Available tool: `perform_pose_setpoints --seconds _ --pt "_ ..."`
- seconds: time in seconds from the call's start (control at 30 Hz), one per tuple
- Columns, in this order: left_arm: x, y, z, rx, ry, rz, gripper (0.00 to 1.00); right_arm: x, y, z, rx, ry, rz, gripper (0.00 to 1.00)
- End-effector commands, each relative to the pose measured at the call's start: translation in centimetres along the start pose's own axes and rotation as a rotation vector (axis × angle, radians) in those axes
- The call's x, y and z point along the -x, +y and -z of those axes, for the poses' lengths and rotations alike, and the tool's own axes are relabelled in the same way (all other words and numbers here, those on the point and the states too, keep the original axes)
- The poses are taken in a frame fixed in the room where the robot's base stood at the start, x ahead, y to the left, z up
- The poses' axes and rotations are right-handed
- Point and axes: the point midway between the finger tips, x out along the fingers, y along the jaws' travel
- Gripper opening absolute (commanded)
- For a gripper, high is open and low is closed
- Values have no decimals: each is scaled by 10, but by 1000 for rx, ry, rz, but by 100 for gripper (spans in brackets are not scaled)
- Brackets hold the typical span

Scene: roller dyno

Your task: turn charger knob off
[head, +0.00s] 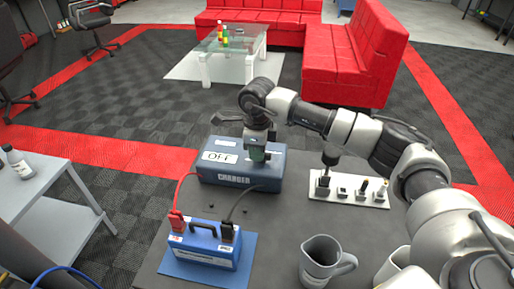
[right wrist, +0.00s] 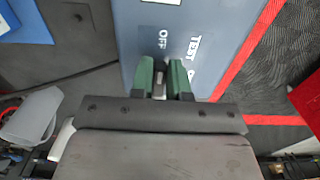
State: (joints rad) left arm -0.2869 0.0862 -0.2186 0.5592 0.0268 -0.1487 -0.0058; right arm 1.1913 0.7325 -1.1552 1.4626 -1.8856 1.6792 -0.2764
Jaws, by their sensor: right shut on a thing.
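My right gripper (head: 257,158) reaches down onto the charger's top, right of the panel. Its green fingers (right wrist: 161,80) are shut on the small knob (right wrist: 160,66), which is mostly hidden between them beside the OFF marking. My left gripper is not in view.
A blue battery (head: 205,249) on a blue mat is joined to the charger by red and black clamp cables. A grey jug (head: 318,262) stands at the front. A grey side table (head: 35,185) is left.

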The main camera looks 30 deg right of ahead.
Motion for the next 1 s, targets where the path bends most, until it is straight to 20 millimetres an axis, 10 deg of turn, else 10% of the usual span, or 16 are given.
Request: perform_pose_setpoints --seconds 0.47,0.5,0.63,1.0 --pt "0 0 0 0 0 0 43 5 -5 2 6 -2 13 0" --pt "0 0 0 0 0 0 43 5 -5 2 6 -2 13 21" --pt "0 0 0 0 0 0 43 4 -4 2 7 -2 10 40" --pt "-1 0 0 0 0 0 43 8 -2 0 10 -2 6 42"
